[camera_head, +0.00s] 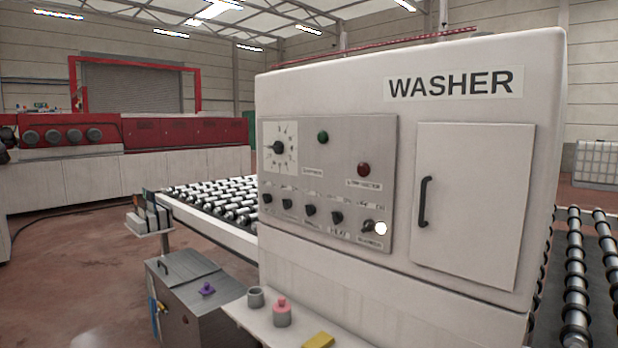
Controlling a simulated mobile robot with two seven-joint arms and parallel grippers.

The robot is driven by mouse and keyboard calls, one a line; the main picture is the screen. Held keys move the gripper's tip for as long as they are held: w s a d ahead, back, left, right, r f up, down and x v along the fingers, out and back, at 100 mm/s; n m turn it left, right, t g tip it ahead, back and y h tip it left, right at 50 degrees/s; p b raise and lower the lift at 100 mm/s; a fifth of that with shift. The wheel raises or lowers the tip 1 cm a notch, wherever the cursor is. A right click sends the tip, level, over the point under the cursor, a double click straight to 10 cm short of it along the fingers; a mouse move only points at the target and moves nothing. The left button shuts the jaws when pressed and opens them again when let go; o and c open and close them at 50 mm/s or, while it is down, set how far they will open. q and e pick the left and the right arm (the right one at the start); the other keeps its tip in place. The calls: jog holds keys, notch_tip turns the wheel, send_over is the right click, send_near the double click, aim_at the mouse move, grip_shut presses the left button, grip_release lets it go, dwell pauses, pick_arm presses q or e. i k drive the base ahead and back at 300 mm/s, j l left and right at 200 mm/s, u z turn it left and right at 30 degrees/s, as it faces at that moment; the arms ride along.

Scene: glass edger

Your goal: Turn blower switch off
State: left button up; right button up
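The washer (470,150) is a large off-white machine with a grey control panel (345,150) on its front. A row of several small black switches runs along the panel's lower part. The rightmost switch (368,227) has a bright white round spot (381,228) right beside it. The label under it (370,243) is blurred and may read blower. The exact position of this switch is too small to tell. Neither of my grippers shows in the head view.
A black dial (279,148), a green button (323,137) and a red button (363,169) sit higher on the panel. A door with a black handle (426,201) is to the right. Below, a ledge (262,318) holds a grey cup, a pink bottle and a yellow block.

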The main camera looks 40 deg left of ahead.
aim_at(369, 225)
jog(key=i+j, duration=0.15)
jog(key=j, duration=0.2)
jog(key=i+j, duration=0.1)
jog(key=j, duration=0.25)
jog(key=i+j, duration=0.15)
jog(key=j, duration=0.2)
jog(key=j+u, duration=0.2)
jog(key=u, duration=0.25)
jog(key=i+j+u, duration=0.1)
jog(key=u, duration=0.35)
jog(key=i, duration=0.05)
